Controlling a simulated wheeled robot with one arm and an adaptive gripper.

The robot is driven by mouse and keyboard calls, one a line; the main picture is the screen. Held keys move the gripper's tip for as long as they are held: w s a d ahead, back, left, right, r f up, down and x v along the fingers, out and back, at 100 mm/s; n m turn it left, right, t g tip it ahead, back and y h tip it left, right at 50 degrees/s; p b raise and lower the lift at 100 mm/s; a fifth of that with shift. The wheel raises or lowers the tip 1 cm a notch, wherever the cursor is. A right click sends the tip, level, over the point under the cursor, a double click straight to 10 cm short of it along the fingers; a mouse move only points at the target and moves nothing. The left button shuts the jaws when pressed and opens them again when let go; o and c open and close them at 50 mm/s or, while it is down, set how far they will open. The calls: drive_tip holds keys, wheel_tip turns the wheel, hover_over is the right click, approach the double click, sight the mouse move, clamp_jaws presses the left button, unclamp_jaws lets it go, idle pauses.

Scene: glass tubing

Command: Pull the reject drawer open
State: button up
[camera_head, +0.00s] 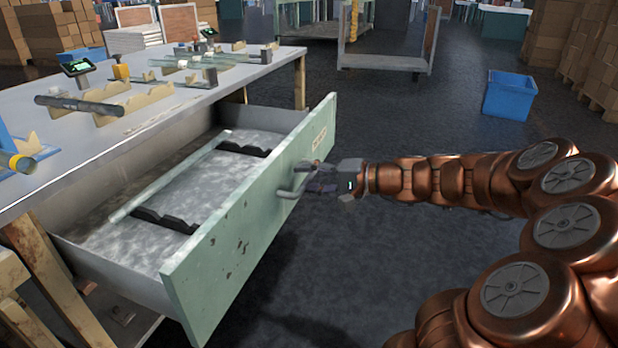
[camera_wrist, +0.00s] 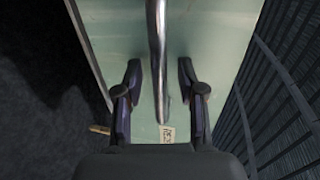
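The reject drawer (camera_head: 243,222) is pulled well out from under the bench, its pale green, chipped front facing my arm. A metal bar handle (camera_head: 286,193) is on its outer face. My gripper (camera_head: 308,178) is at this handle. In the wrist view, the two fingers of my gripper (camera_wrist: 158,72) stand apart on either side of the handle bar (camera_wrist: 157,40), with a gap showing on both sides. Inside the drawer, a glass tube (camera_head: 165,180) lies across two black notched rests.
The bench top (camera_head: 150,120) holds glass tubes on notched stands and small devices. A blue bin (camera_head: 509,95) stands on the floor at the right back. A low cart (camera_head: 385,62) is behind. The dark floor beyond the drawer is clear.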

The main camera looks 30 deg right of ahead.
drive_tip(key=v, duration=1.2)
idle(0.3)
drive_tip(key=s+a+r+n+g+p, duration=0.2)
drive_tip(key=a+r+g+p, duration=0.25)
drive_tip(key=a+p, duration=0.45)
drive_tip(key=s+a+r+n+g+p, duration=0.2)
drive_tip(key=a+r+n+g+p, duration=0.25)
drive_tip(key=a, duration=0.55)
drive_tip(key=s+a+r+g+h+p, duration=0.35)
drive_tip(key=s+a+r+p, duration=0.35)
drive_tip(key=p, duration=0.6)
drive_tip(key=s+d+r+n+g+h+p, duration=0.1)
drive_tip(key=s+d+r+n+h+p, duration=0.2)
drive_tip(key=s+r+p, duration=0.9)
drive_tip(key=d+h+p, duration=0.2)
drive_tip(key=h+p, duration=0.1)
drive_tip(key=shift+h+p, duration=0.35)
drive_tip(key=shift+p, duration=0.05)
drive_tip(key=shift+w+a+n, duration=0.1)
drive_tip(key=shift+a+n, duration=0.05)
drive_tip(key=shift+n, duration=0.1)
